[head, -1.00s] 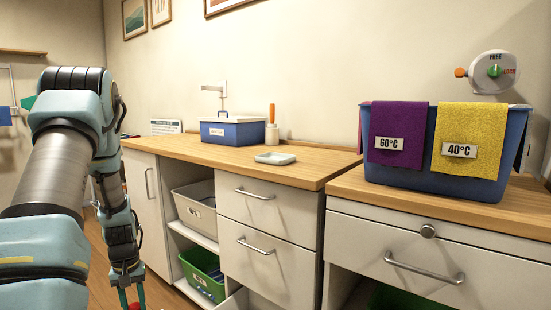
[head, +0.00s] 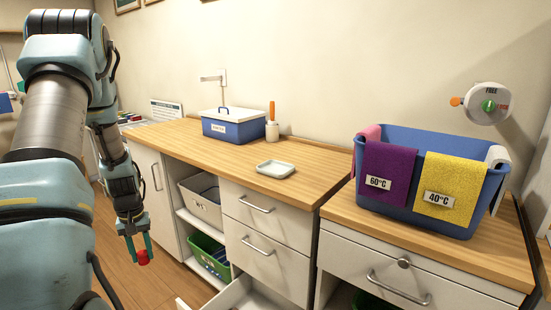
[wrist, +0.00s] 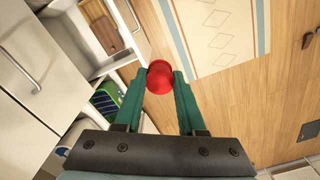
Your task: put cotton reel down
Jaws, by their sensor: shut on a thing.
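The cotton reel is red and round (head: 143,257). It also shows in the wrist view (wrist: 160,78), between the two green fingertips. My gripper (head: 138,250) is shut on it and holds it in the air in front of the cabinets, below counter height and above the wooden floor. The fingers cover the reel's sides. A small pale dish (head: 275,168) lies on the wooden counter, apart from my gripper.
An open low drawer (head: 235,296) juts out to the right of my gripper. Green (head: 208,256) and pale (head: 201,200) bins fill shelves. A blue tub (head: 410,222) with cloths and a blue box (head: 234,125) stand on counters. A patterned rug (wrist: 212,30) lies on the floor.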

